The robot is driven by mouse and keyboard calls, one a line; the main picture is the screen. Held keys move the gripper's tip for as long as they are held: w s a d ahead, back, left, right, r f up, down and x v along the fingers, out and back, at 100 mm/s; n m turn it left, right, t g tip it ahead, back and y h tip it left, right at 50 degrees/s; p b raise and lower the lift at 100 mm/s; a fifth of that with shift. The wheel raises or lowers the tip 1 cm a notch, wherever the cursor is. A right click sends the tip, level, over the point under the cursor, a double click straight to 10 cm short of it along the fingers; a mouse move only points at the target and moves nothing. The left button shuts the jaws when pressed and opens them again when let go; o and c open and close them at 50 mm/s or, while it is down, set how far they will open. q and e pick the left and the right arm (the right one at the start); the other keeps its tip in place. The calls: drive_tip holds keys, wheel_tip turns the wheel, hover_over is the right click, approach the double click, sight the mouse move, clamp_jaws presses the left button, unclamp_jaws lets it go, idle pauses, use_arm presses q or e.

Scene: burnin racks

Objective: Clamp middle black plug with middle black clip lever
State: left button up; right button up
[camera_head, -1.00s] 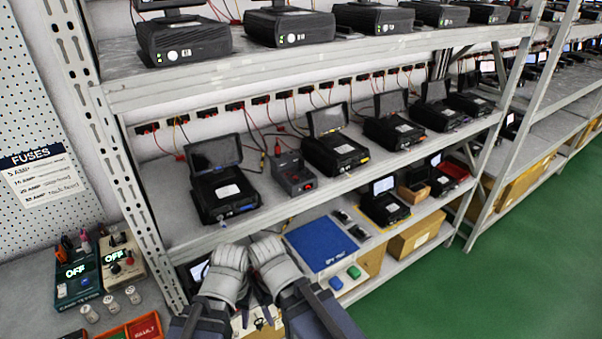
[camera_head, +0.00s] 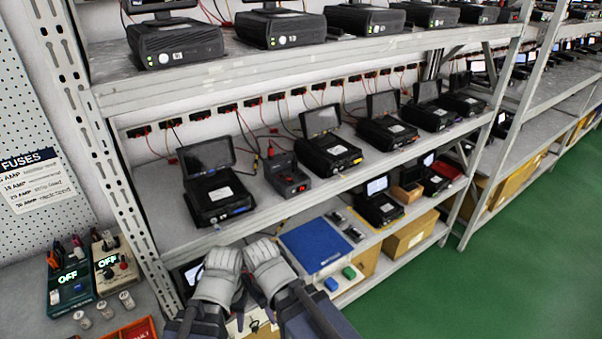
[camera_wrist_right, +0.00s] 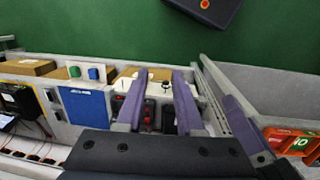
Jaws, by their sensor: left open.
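My left gripper (camera_head: 240,298) is low in the head view, mostly hidden behind its pale wrist, and it is open. My right gripper is beside it, with its fingertips hidden there. In the right wrist view my right gripper (camera_wrist_right: 158,100) has two purple fingers apart, with no held object visible between them. Beyond and between the fingers is a white-edged fixture with small red and black parts (camera_wrist_right: 148,112). These are too small to tell the middle black plug from the middle black clip lever. In the head view the fixture is largely behind my arms.
A blue-topped box (camera_head: 316,243) with green and blue buttons stands right of my grippers on the lower shelf. The middle shelf (camera_head: 165,215) above holds several black devices. Green floor is clear at the right.

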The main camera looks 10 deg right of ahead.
clamp_jaws()
idle(1.1)
